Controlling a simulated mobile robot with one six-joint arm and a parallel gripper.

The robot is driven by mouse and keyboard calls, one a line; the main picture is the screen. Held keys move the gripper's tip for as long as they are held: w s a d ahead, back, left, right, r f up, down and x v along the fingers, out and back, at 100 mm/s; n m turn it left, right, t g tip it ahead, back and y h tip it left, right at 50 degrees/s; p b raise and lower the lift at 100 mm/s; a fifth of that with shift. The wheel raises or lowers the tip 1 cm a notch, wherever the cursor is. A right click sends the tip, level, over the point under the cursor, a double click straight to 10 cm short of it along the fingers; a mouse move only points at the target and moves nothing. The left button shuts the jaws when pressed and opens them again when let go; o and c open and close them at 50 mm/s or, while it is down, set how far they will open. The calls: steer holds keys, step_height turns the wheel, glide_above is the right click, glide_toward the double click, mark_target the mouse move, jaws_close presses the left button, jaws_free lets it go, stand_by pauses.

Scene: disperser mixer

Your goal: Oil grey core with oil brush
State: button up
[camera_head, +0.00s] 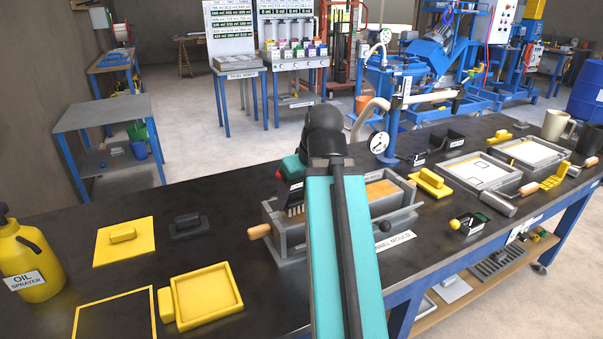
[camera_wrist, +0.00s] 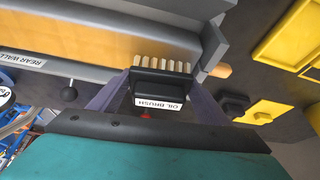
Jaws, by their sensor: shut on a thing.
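My gripper (camera_wrist: 158,94) is shut on the oil brush (camera_wrist: 160,83), a black block with pale bristles and an "OIL BRUSH" label. In the head view the brush (camera_head: 294,208) hangs bristles down over the left end of the grey mould (camera_head: 290,252), partly hidden by my arm. The mould's label is partly covered and ends in "NNEL MOULD". A grey bar with a wooden handle (camera_head: 259,232) at its left end runs along the mould; it may be the grey core, but I cannot tell. The handle also shows beside the bristles in the wrist view (camera_wrist: 221,71). Contact by the bristles is unclear.
A yellow oil sprayer (camera_head: 30,265) stands at the left edge. Yellow trays and plates (camera_head: 205,297) and a black block (camera_head: 189,227) lie left of the mould. Other moulds (camera_head: 480,172) and a yellow float (camera_head: 430,182) are to the right.

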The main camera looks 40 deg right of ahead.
mark_target(300, 186)
steer(key=shift+d+r+p, duration=0.1)
steer(key=shift+r+p, duration=2.85)
steer(key=shift+r, duration=0.2)
steer(key=shift+f, duration=0.1)
steer(key=shift+w+a, duration=0.35)
steer(key=shift+w, duration=0.15)
steer(key=w+a+f, duration=0.4)
steer(key=w+a, duration=0.5)
steer(key=a, duration=0.4)
steer(key=w+a+f+n, duration=0.1)
steer(key=w+a+f, duration=0.2)
steer(key=w+a, duration=0.6)
steer(key=a, duration=0.4)
steer(key=shift+w+f+y, duration=0.3)
steer(key=shift+w+f, duration=0.05)
steer(key=shift+w, duration=0.05)
steer(key=shift+s, duration=0.15)
